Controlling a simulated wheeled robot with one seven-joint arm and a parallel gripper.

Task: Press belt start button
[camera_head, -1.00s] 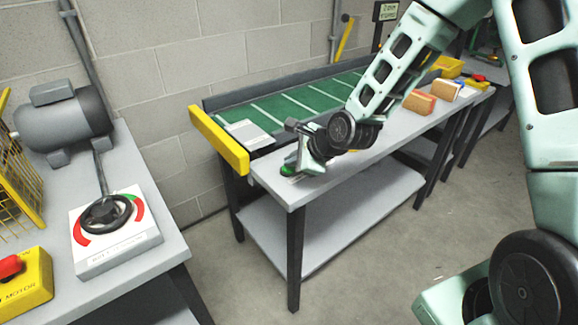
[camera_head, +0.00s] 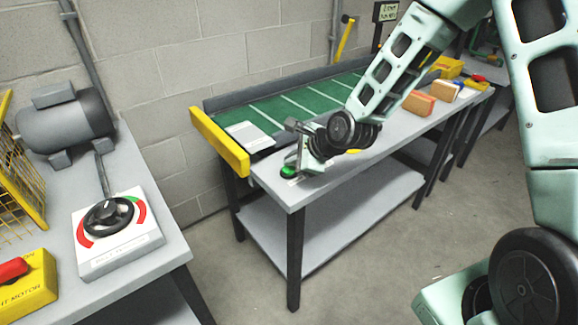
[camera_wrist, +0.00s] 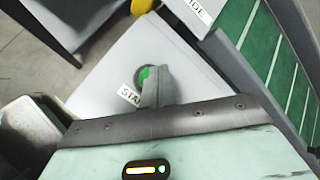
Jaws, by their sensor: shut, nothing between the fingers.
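The green belt start button (camera_head: 289,171) is on the near left corner of the grey conveyor bench. In the wrist view the green button (camera_wrist: 144,76), in a dark ring, is partly covered by my shut gripper (camera_wrist: 156,85). A label reading "STA" (camera_wrist: 129,95), cut off by the finger, lies beside it. In the head view my gripper (camera_head: 301,160) points down just right of the button, very close to it. Whether the fingertips touch it, I cannot tell. The green belt (camera_head: 310,103) with white stripes runs behind.
A yellow bar (camera_head: 219,141) crosses the belt's left end, with a pale plate (camera_head: 250,136) next to it. Orange and tan blocks (camera_head: 419,103) stand farther right on the bench. A left table holds a motor (camera_head: 66,122) and a dial panel (camera_head: 117,240).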

